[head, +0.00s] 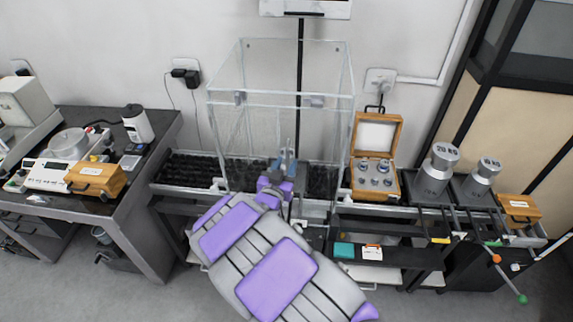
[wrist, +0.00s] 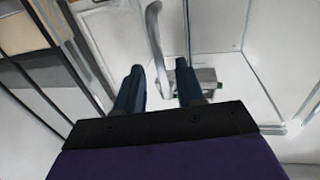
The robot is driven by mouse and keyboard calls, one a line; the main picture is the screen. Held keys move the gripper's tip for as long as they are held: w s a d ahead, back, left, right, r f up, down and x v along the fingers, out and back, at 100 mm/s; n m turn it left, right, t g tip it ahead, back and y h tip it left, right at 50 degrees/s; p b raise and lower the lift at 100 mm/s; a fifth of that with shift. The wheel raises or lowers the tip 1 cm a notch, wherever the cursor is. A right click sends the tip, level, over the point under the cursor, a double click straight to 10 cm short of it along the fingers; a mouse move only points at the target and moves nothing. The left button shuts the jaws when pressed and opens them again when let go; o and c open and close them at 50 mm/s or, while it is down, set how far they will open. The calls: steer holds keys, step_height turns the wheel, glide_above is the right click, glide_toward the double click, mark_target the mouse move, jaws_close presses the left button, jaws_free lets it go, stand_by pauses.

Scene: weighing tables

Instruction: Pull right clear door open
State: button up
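The clear enclosure (head: 228,96) stands on the dark bench, with see-through walls and pale edges. Its right clear door (head: 325,135) is hard to make out in the head view; I cannot tell whether it is ajar. My gripper (head: 286,160) is at the lower front of the enclosure. In the wrist view my gripper (wrist: 160,68) has its two dark blue fingers apart. A curved silver handle (wrist: 153,30) shows between and just beyond the fingertips, beside a pale vertical door edge (wrist: 187,30). I cannot tell whether the fingers touch the handle.
A wooden box of weights (head: 362,130) and large metal weights (head: 436,172) stand right of the enclosure. A desk with instruments (head: 160,130) is at the left. A small grey device (wrist: 205,78) shows behind the fingers. Grey floor lies in front.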

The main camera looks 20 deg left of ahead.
steer(key=shift+w+a+f, duration=0.1)
steer(key=shift+w+a, duration=0.25)
steer(key=shift+w, duration=0.25)
steer(key=shift+d, duration=0.2)
steer(key=shift+c, duration=0.2)
steer(key=shift+d, duration=0.1)
steer(key=shift+c, duration=0.8)
jaws_close()
